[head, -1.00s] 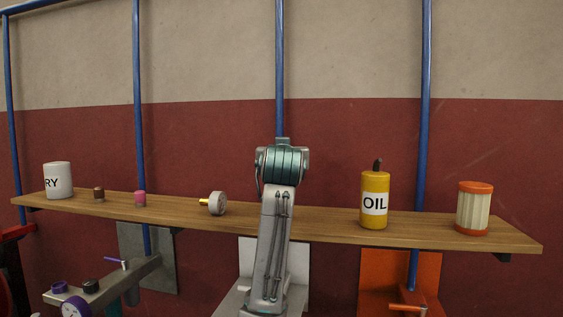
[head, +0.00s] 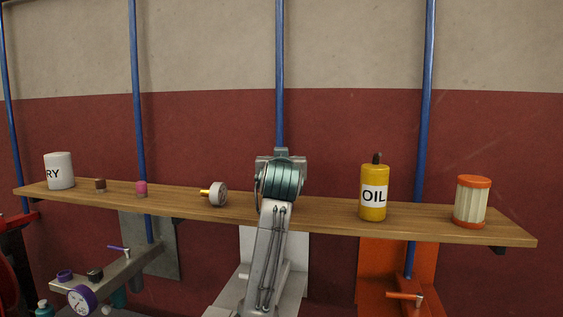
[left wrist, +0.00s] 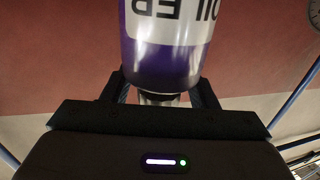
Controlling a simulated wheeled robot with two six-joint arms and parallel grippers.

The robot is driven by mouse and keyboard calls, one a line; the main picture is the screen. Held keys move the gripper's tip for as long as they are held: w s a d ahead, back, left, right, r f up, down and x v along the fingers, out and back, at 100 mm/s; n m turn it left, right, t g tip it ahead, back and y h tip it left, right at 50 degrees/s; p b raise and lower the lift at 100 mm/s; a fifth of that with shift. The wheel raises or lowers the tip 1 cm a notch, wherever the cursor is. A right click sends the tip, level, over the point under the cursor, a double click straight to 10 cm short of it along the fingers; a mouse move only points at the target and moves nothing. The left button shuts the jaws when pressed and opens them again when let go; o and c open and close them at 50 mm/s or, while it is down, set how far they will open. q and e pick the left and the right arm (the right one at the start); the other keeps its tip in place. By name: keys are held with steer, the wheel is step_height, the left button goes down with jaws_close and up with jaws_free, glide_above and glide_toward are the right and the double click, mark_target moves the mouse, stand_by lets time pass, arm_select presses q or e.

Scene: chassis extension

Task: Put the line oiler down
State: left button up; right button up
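The line oiler (left wrist: 165,50) is a purple cylinder with a white label whose lettering reads upside down in the left wrist view. Its top is cut off by the frame. The line oiler is not visible in the head view. One of my arms rises in the middle of the head view before the shelf, but no gripper fingers show there. My right gripper is not in view.
A wooden shelf (head: 330,217) carries a white container (head: 59,171), small brown (head: 100,185) and pink (head: 141,188) parts, a gauge (head: 218,194), a yellow oil can (head: 373,194) and an orange-capped filter (head: 471,201). Gaps separate them. A grey ledge (head: 130,262) with purple parts sits below left.

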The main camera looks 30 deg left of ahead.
arm_select(q)
steer(key=shift+r, duration=0.25)
steer(key=shift+s+d+f, duration=0.15)
steer(key=shift+s+d, duration=0.05)
steer(key=shift+s, duration=0.05)
steer(key=b+v, duration=0.5)
steer(key=v, duration=0.6)
steer(key=shift+s, duration=0.2)
steer(key=shift+d, duration=0.1)
